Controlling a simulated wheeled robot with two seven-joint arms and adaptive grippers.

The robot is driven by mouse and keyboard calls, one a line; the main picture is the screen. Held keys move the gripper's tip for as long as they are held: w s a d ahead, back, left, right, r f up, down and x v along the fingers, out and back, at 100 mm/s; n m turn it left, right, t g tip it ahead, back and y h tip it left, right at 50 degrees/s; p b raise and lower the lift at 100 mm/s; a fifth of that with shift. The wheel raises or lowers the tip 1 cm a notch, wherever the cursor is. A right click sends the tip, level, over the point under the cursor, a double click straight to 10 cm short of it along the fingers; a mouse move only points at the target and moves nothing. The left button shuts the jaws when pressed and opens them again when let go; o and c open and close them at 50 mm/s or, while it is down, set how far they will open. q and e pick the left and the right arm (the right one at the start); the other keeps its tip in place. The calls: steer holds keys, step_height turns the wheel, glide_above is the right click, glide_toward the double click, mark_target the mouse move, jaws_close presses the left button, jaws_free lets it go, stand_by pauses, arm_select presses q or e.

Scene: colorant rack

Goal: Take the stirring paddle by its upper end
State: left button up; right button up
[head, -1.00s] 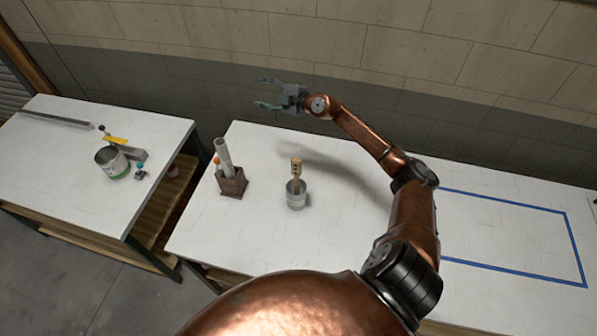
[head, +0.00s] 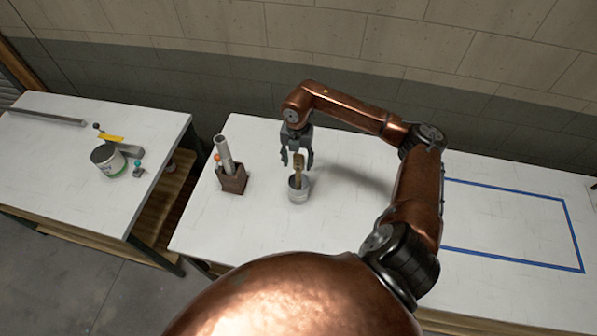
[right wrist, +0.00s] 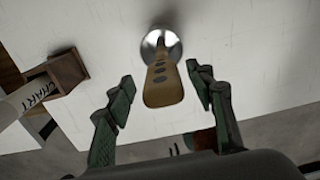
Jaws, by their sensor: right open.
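The stirring paddle (head: 298,166) is a wooden stick with dark holes near its upper end. It stands in a small metal cup (head: 299,188) on the middle table. My right gripper (head: 297,163) is open and points down over the cup, with its fingers around or just behind the paddle's upper end. In the right wrist view the paddle (right wrist: 162,82) lies between the two open fingers (right wrist: 165,100), apart from both, its wide end toward me. The cup (right wrist: 160,42) shows behind it. My left gripper is out of view.
A brown box (head: 232,179) with a rolled white tube (head: 224,153) and an orange-tipped item stands left of the cup. A blue taped rectangle (head: 515,265) marks the table's right part.

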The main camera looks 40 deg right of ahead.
mark_target(299, 169)
steer(key=f+p, duration=0.1)
steer(key=f, duration=0.1)
steer(key=f+p, duration=0.1)
steer(key=f, duration=0.1)
steer(key=shift+s+d+f, duration=0.1)
steer(key=shift+d+f, duration=0.2)
steer(key=shift+f, duration=0.35)
steer(key=shift+c, duration=0.9)
steer(key=c, duration=1.1)
